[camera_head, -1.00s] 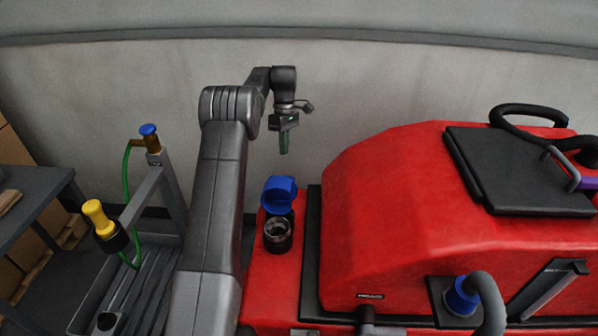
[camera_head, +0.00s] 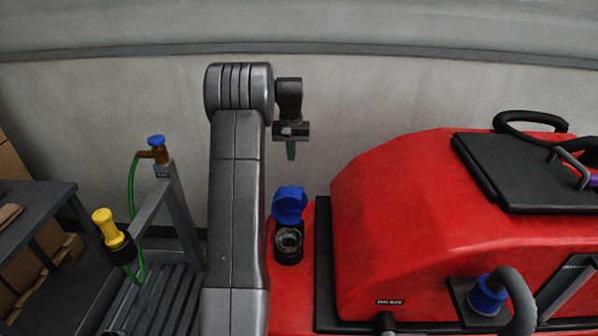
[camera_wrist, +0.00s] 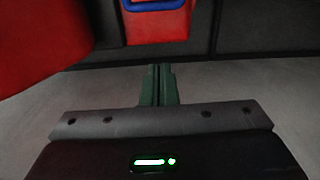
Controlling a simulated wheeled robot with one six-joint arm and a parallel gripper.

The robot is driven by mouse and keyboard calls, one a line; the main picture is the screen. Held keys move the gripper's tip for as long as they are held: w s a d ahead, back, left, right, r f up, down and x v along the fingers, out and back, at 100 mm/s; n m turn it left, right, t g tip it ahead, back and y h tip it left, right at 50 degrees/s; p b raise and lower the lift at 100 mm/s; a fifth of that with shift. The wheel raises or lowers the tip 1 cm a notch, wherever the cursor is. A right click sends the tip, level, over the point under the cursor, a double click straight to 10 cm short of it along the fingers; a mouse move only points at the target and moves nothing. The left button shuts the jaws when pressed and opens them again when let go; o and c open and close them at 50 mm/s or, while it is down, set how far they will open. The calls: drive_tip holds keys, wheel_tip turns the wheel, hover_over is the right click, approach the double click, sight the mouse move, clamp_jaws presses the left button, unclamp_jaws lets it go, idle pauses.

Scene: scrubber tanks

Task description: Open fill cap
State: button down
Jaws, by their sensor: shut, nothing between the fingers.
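The blue fill cap (camera_head: 289,203) stands tipped up on its hinge behind the dark round fill neck (camera_head: 289,246), whose mouth is uncovered. Both sit on the narrow red ledge at the left end of the red scrubber (camera_head: 400,215). My gripper (camera_head: 291,151) hangs above and behind the cap, clear of it, with its green fingers pointing down. In the wrist view the green fingers (camera_wrist: 158,84) are together with nothing between them. A blue curved edge (camera_wrist: 152,4) on a red part shows at the top of that view.
A grey stand on the left holds a green hose (camera_head: 131,190), a blue-topped brass valve (camera_head: 157,150) and a yellow-and-black nozzle (camera_head: 112,235). A dark table (camera_head: 40,208) is at far left. The wall is behind my arm.

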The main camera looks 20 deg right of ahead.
sight(290, 204)
drive_tip(key=s+a+f+p, duration=0.1)
drive_tip(key=s+f+p, duration=0.2)
drive_tip(key=f, duration=0.5)
drive_tip(key=shift+a, duration=0.25)
drive_tip(key=shift+s+f, duration=0.1)
drive_tip(key=shift+b, duration=0.55)
drive_tip(key=shift+s+a+r+t+h+b, duration=0.15)
drive_tip(key=shift+s+a+r+t+b, duration=0.1)
drive_tip(key=shift+s+r+b, duration=0.2)
drive_tip(key=shift+s+a+r+t+h+b, duration=0.2)
drive_tip(key=shift+s+r+b, duration=0.1)
drive_tip(key=shift+s+b, duration=0.15)
drive_tip(key=shift+r, duration=0.1)
